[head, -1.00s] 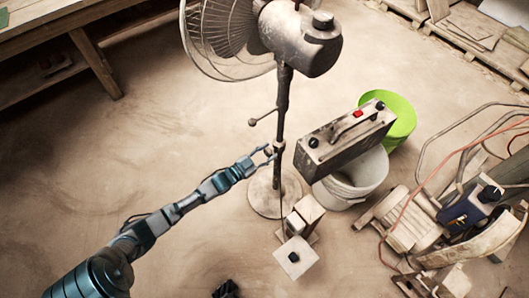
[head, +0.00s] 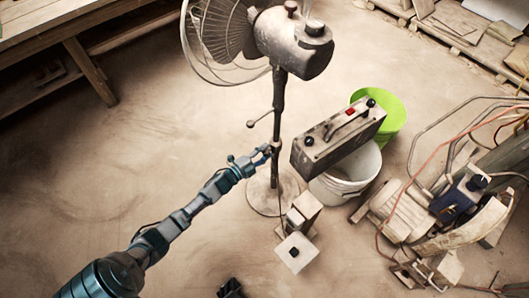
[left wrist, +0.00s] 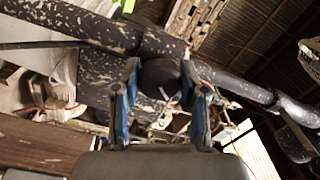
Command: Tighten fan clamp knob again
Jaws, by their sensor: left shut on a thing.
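The pedestal fan (head: 303,50) stands upright on a round base, with a dark pole (head: 279,92). My left gripper (head: 270,150) is at the pole's clamp, about midway up the pole. In the left wrist view, its two blue-padded fingers (left wrist: 160,90) are shut on the dark round clamp knob (left wrist: 160,76), one finger on each side. The knob sits against the speckled dark pole (left wrist: 80,28), which crosses that view. In the head view the gripper hides most of the knob.
A dusty box with a handle (head: 338,138) stands close right of the pole, above a white bucket (head: 348,182). A green bucket (head: 388,112) is behind. A side lever (head: 258,121) sticks out above the gripper. Floor at left is clear.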

